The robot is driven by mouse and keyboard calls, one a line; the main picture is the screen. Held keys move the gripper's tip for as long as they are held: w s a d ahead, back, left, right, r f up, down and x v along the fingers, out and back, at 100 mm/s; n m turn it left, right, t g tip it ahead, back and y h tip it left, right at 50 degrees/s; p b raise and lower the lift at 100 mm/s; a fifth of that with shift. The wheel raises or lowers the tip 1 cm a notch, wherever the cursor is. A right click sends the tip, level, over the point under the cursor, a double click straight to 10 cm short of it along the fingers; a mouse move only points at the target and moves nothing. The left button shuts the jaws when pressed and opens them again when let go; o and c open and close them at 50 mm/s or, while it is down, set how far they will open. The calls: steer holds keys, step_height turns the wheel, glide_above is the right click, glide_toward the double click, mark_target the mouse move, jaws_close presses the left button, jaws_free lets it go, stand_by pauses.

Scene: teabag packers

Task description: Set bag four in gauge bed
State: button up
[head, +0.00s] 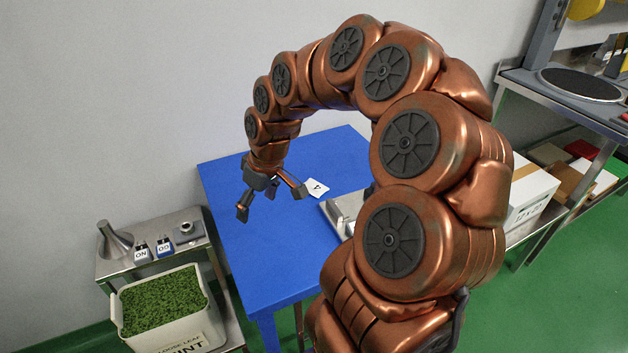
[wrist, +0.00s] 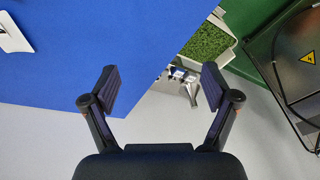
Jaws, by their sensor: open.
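A white bag marked 4 (head: 315,188) lies on the blue table (head: 245,245), right of my gripper in the head view. A pale metal fixture (head: 333,211), perhaps the gauge bed, sits in front of it on the table, largely hidden by my arm. My gripper (head: 271,203) hangs over the table's left part with its fingers spread, apart from the bag. In the wrist view my gripper (wrist: 160,88) is open with nothing between its fingers. A white piece (wrist: 12,36) is cut off at that view's upper left; I cannot tell which object it is.
A metal side shelf (head: 117,267) left of the table holds small labelled blocks and a funnel-like piece. A white bin (head: 178,333) of green loose leaf stands below it. Boxes (head: 530,190) sit on a shelf at right. Bare blue tabletop surrounds the bag's far side.

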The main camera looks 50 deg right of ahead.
steer(key=w+d+f+m+t+p, duration=0.1)
steer(key=w+d, duration=0.1)
steer(key=d, duration=0.5)
steer(key=w+d+f+t+p, duration=0.1)
steer(key=w+d, duration=0.1)
steer(key=d, duration=0.5)
steer(key=h+p, duration=0.1)
steer(key=p, duration=0.1)
glide_toward(313, 185)
steer(key=shift+a+f+m, duration=0.2)
steer(key=shift+a+m, duration=0.2)
steer(key=shift+a, duration=0.15)
steer(key=shift+d+f, duration=0.15)
steer(key=shift+d, duration=0.05)
steer(key=shift+p+x, duration=1.4)
steer(key=shift+x, duration=1.95)
steer(key=shift+w+d+f, duration=0.2)
steer(key=shift+w+f, duration=0.1)
steer(key=shift+f, duration=0.15)
steer(key=shift+f+b, duration=0.2)
steer(key=shift+b, duration=0.4)
steer(key=shift+c, duration=0.3)
steer(key=c, duration=0.7)
